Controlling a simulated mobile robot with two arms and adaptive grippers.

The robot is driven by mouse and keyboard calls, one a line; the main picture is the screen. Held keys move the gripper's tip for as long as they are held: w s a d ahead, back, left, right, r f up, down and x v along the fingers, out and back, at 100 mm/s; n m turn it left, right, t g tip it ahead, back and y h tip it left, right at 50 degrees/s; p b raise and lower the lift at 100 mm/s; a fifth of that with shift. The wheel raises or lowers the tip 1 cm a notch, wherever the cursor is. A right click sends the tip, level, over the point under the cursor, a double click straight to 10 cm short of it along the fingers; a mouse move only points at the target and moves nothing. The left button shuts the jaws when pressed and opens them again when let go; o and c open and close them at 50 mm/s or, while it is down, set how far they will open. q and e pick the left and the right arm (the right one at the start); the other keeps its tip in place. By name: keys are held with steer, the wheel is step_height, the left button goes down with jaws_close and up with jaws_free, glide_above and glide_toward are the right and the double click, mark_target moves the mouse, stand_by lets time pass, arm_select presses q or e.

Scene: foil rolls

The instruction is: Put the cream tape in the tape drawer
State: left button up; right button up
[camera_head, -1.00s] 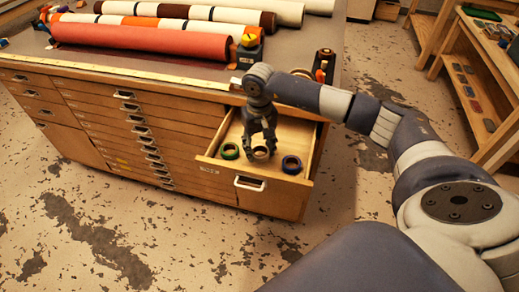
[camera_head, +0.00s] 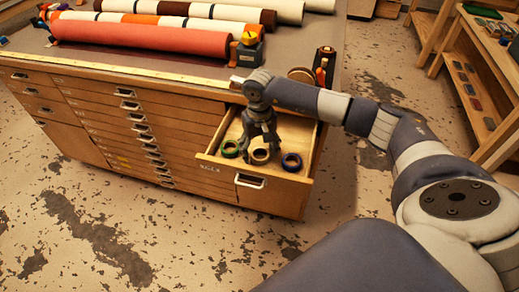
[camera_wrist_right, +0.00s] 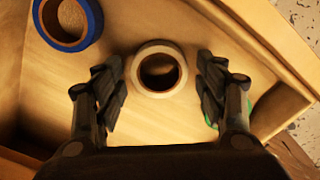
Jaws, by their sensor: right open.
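The cream tape (camera_head: 260,156) lies flat in the open tape drawer (camera_head: 213,165), between a green tape (camera_head: 230,149) on the left and a blue tape (camera_head: 291,162) on the right. My right gripper (camera_head: 260,150) points down into the drawer, over the cream tape. In the right wrist view the cream tape (camera_wrist_right: 159,47) lies between the two spread fingers of my right gripper (camera_wrist_right: 160,90), with a gap on each side. The blue tape (camera_wrist_right: 88,20) is at the upper left; the green tape (camera_wrist_right: 211,122) is mostly hidden behind a finger. My left gripper is out of view.
The drawer is part of a wooden cabinet (camera_head: 80,115) with several shut drawers. Large rolls, including an orange-red one (camera_head: 145,39), lie on its top. A tape dispenser (camera_head: 249,50) and a dark spool stand (camera_head: 325,65) are near the arm. Shelves stand at right.

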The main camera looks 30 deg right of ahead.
step_height(320, 180, up, 12)
steer(key=b, duration=0.2)
steer(key=shift+r+b, duration=0.15)
steer(key=shift+b, duration=0.15)
stand_by(0.3)
